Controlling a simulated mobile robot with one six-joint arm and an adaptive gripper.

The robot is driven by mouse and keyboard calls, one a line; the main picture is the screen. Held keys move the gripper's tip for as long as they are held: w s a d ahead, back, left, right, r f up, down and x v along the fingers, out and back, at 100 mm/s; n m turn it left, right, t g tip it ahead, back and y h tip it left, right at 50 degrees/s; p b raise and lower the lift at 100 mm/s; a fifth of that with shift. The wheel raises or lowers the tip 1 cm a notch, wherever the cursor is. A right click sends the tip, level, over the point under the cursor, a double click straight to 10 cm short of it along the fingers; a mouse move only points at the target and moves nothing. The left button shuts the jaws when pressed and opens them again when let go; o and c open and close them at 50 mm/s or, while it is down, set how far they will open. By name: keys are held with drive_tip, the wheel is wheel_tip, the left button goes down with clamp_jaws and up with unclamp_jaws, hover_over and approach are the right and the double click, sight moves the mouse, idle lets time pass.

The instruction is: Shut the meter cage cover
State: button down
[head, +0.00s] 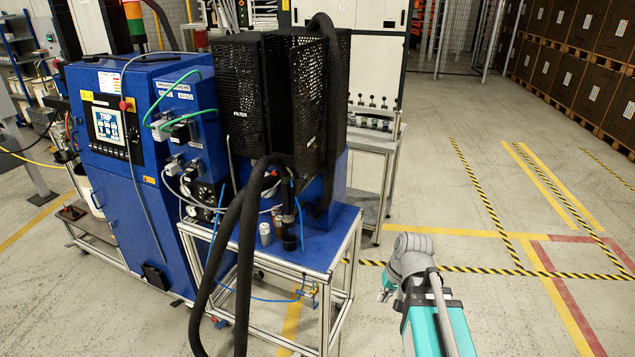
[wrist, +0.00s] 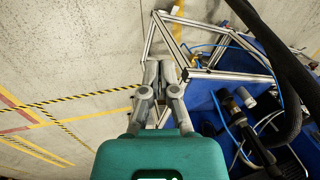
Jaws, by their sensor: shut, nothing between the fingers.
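The meter cage is a black perforated metal box on the blue machine in the head view. A perforated panel (head: 309,95), which looks like its cover, stands out at an angle on the right, with a dark gap beside the panel marked FILTER (head: 237,85). Thick black hoses hang in front of and below it. My gripper (head: 385,292) is low at the right of the blue-topped cart, well apart from the cage, and partly hidden behind my arm. In the wrist view its fingers (wrist: 160,72) are together and empty, near the cart's frame. The cage cover does not show clearly there.
The blue-topped cart (head: 333,240) with its aluminium frame stands between my gripper and the cage. Small canisters (head: 265,233) and blue tubes are on it. The control cabinet (head: 125,170) is on the left. The floor to the right is open, with striped marking lines.

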drive_tip(key=w+a+r+m+t+y, duration=0.1)
drive_tip(key=w+a+r+t+y, duration=0.1)
drive_tip(key=w+r+y, duration=0.5)
drive_tip(key=w+a+r+m+t+y, duration=0.2)
drive_tip(key=w+a+r+t+y, duration=0.1)
drive_tip(key=w+r+y, duration=0.5)
drive_tip(key=w+a+r, duration=0.1)
drive_tip(key=w+r, duration=0.2)
drive_tip(key=r, duration=0.1)
drive_tip(key=shift+w, duration=0.4)
drive_tip(key=shift+a, duration=0.2)
drive_tip(key=x, duration=1.3)
drive_tip(key=shift+w+a+p, duration=0.3)
drive_tip(key=shift+a, duration=0.05)
drive_tip(key=shift+m+t, duration=0.4)
drive_tip(key=shift+t, duration=0.1)
